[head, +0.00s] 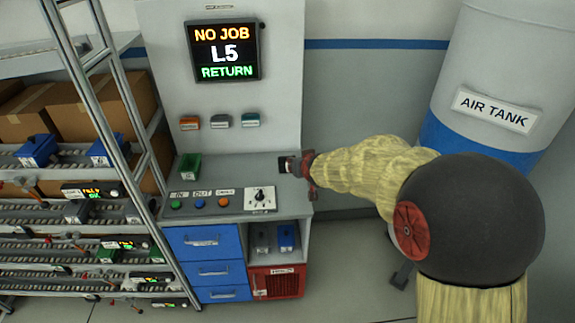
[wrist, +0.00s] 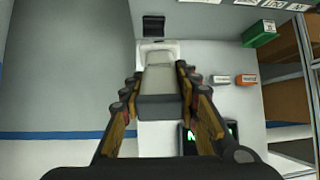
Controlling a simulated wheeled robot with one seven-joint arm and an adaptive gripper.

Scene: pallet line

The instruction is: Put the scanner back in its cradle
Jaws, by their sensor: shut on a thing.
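The scanner (wrist: 160,98) is a grey body with a paler far end, held between the fingers of my gripper (wrist: 158,88) in the wrist view. My gripper is shut on it. Beyond the scanner's far end is a small black holder (wrist: 153,22), which looks like the cradle; a gap seems to show between them. In the head view my gripper (head: 305,170) is over the right end of the grey counter (head: 240,172), beside a small dark item (head: 287,165). There I cannot tell scanner from cradle, nor whether they touch.
A green bin (head: 189,167) stands on the counter's left, behind a strip of buttons and a switch plate (head: 260,198). A display (head: 223,50) hangs on the panel above. A rack (head: 130,130) stands left, an air tank (head: 480,90) right. The counter's middle is clear.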

